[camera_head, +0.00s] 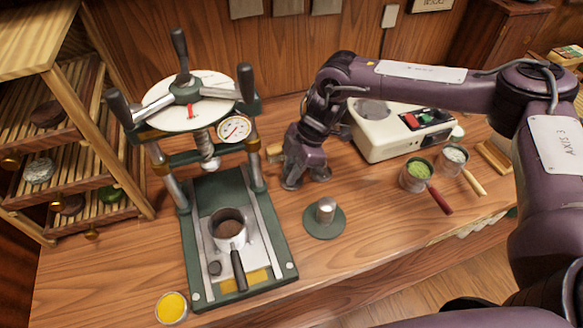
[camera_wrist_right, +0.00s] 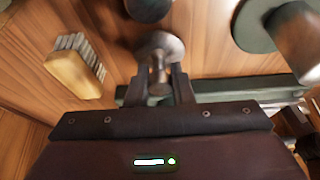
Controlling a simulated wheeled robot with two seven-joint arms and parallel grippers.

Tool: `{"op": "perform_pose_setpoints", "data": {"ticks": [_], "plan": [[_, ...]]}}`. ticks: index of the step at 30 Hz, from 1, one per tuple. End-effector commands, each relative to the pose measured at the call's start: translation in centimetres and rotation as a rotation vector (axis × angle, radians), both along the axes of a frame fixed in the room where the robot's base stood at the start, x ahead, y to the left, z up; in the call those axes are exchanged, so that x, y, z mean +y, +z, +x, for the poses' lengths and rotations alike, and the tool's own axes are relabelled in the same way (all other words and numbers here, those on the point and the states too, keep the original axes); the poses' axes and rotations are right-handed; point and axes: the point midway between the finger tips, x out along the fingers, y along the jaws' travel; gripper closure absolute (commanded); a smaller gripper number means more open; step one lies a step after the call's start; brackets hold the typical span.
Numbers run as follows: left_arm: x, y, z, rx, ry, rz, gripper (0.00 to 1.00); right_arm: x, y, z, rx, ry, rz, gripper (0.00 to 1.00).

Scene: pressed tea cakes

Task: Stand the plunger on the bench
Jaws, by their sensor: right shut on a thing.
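My right gripper (camera_wrist_right: 168,86) is shut on a small metal piece with a narrow stem and a wider round end, which I take to be the plunger (camera_wrist_right: 158,46). The stem sits between the fingertips and the round end points away from the wrist. In the head view the right arm reaches down to the bench (camera_head: 375,232) just right of the press (camera_head: 238,215). There the wrist and hand hide most of the plunger. I cannot tell whether it touches the wood. My left gripper is not in view.
A green round base with a metal cylinder (camera_head: 326,208) stands right of the press. A brush (camera_head: 274,152) lies behind the hand. A white scale (camera_head: 395,135) and handled cups (camera_head: 418,172) stand to the right. A yellow dish (camera_head: 171,307) is at front left. Bench front-centre is clear.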

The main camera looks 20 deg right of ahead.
Motion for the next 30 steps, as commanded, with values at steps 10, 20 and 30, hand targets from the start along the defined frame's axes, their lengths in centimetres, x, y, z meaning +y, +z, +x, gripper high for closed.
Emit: {"op": "perform_pose_setpoints", "data": {"ticks": [10, 20, 30], "plan": [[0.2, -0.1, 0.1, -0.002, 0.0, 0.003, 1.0, 0.1, -0.3, 0.0, 0.0, 0.001, 0.001, 1.0], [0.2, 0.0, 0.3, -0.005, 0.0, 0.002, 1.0, 0.0, -0.3, 0.0, 0.0, 0.001, 0.0, 0.57], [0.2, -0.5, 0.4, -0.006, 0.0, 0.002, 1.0, -0.7, 1.8, 0.1, -0.003, 0.0, 0.002, 0.57]]}}
